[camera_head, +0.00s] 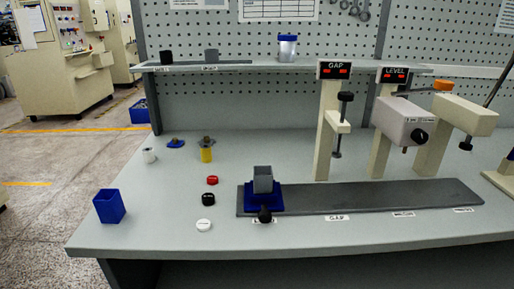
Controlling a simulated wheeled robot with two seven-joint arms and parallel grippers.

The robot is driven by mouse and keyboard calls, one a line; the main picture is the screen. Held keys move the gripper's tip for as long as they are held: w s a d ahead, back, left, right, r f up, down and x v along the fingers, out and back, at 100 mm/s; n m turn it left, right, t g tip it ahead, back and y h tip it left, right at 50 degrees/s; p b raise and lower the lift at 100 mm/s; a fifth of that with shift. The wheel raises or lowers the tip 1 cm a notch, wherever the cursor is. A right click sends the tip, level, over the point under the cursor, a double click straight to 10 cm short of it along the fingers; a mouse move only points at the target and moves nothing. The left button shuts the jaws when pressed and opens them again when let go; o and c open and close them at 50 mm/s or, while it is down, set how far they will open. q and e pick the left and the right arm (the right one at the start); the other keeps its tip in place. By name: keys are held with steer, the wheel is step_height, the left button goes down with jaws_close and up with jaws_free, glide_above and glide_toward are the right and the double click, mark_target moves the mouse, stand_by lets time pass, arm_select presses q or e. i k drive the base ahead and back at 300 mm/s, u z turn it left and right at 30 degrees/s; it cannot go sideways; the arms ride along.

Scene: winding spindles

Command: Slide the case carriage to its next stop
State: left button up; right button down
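The case carriage (248,202) is a blue block at the left end of a long dark grey track (350,197) on the bench. A grey square case (263,180) sits upright on it. A round black knob (265,215) is at its front. Small white labels run along the track's front edge; one is partly hidden behind the knob, and another (337,217) lies further right. The track right of the carriage is bare. Neither of my grippers is in view.
A GAP post (326,130) and a LEVEL post (381,145) with a grey head stand behind the track; a beige-headed post (465,115) is further right. Red, black and white caps (205,226) and a blue bin (109,206) are at left.

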mark_target(263, 203)
steer(key=k, duration=0.5)
steer(key=z, duration=1.1)
steer(key=i, duration=0.2)
steer(key=u, duration=0.05)
